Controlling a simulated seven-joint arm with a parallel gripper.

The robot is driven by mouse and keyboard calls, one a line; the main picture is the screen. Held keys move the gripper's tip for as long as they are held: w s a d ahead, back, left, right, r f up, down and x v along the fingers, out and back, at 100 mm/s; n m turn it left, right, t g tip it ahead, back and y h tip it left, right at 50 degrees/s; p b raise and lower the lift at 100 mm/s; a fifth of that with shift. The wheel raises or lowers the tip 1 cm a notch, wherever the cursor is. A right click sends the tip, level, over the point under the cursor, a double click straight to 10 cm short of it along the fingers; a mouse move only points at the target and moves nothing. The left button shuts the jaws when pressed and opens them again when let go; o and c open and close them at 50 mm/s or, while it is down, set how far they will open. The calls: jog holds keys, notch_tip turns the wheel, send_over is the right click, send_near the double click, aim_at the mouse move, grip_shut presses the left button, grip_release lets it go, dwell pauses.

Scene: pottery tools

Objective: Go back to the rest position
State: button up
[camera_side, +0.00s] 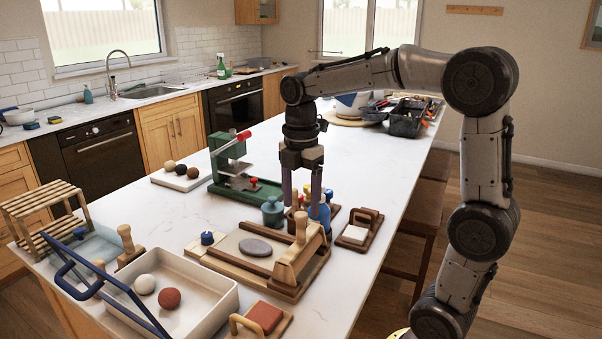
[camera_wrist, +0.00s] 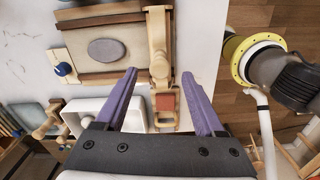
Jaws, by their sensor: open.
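My gripper (camera_side: 305,208) hangs pointing down over the white counter in the side view, with its purple fingers apart. In the wrist view, my gripper (camera_wrist: 160,80) is open and I see nothing held between the fingers. A wooden board (camera_side: 232,274) with a grey oval disc (camera_side: 255,247) lies in front of it. A wooden crosspiece with an upright peg (camera_side: 297,257) stands at the board's right side. The grey disc (camera_wrist: 106,52) and the crosspiece (camera_wrist: 158,45) also show in the wrist view. A blue bottle (camera_side: 320,213) is beside or behind the fingers; contact cannot be told.
A white tray (camera_side: 215,311) holds a white ball and a red-brown ball. A green press (camera_side: 222,180), a dark green jar (camera_side: 272,212) and a wooden-handled block (camera_side: 358,230) stand nearby. A black toolbox (camera_side: 408,118) is at the back. The counter's right strip is mostly clear.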

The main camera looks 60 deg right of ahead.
jog(key=s+a+r+t, duration=0.1)
jog(key=s+a+r, duration=0.3)
jog(key=r, duration=0.5)
jog(key=s+a+f+m+t, duration=0.4)
jog(key=s+f+m, duration=0.6)
jog(key=m, duration=0.6)
jog(key=shift+f+t, duration=0.3)
jog(key=shift+f, duration=0.4)
